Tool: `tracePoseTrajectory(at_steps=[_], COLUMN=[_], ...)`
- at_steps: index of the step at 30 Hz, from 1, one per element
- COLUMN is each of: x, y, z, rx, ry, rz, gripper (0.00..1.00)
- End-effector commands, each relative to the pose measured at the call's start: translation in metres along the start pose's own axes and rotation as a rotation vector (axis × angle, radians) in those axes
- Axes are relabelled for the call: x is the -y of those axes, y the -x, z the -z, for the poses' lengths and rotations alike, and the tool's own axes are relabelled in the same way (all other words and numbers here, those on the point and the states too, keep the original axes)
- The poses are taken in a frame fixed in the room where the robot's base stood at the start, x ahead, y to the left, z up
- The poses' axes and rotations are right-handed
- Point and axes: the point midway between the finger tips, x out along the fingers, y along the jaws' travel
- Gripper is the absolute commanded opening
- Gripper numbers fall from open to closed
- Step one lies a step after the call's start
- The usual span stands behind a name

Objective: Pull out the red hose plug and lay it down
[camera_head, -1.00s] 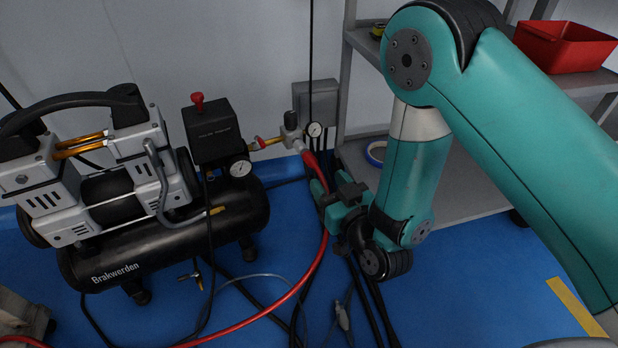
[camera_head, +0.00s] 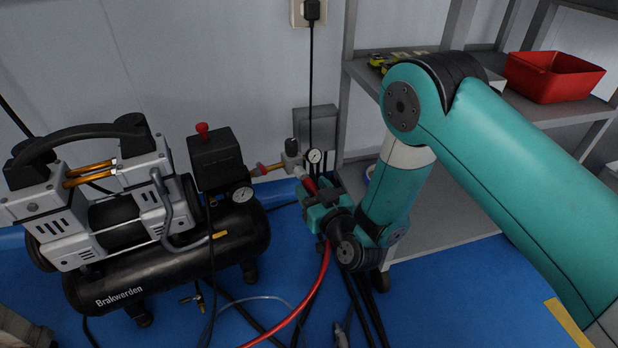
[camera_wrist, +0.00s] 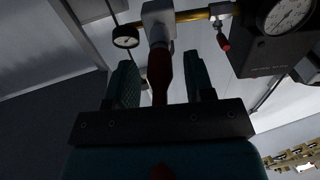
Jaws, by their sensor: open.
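The red hose plug (camera_wrist: 159,72) sits in the metal coupling (camera_wrist: 157,22) of the compressor's outlet. In the wrist view it stands between the two teal fingers of my gripper (camera_wrist: 161,80), with a gap on each side. My gripper is open. In the head view my gripper (camera_head: 311,196) is just below the outlet fitting (camera_head: 293,158) and hides part of the plug. The red hose (camera_head: 318,275) comes out below my gripper and runs down to the blue floor.
The black compressor (camera_head: 170,255) stands at the left, with a pressure switch box (camera_head: 216,158) and gauge beside the outlet. A grey shelf (camera_head: 440,215) with a red bin (camera_head: 555,77) stands at the right. Black cables lie on the floor below my gripper.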

Motion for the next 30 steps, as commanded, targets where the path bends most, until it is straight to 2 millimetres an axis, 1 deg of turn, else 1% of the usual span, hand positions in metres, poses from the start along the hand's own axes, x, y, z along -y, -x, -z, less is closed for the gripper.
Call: tracePoseTrajectory(at_steps=[1, 6, 10, 30], x=[-0.001, -0.001, 0.0, 0.0], y=[-0.004, -0.014, -0.017, -0.018], z=[0.006, 0.003, 0.001, 0.0], rx=[0.002, 0.002, 0.001, 0.001], ry=[-0.001, -0.001, -0.001, -0.001], rz=[-0.002, -0.002, -0.001, -0.001], gripper=[0.48, 0.48, 0.48, 0.48])
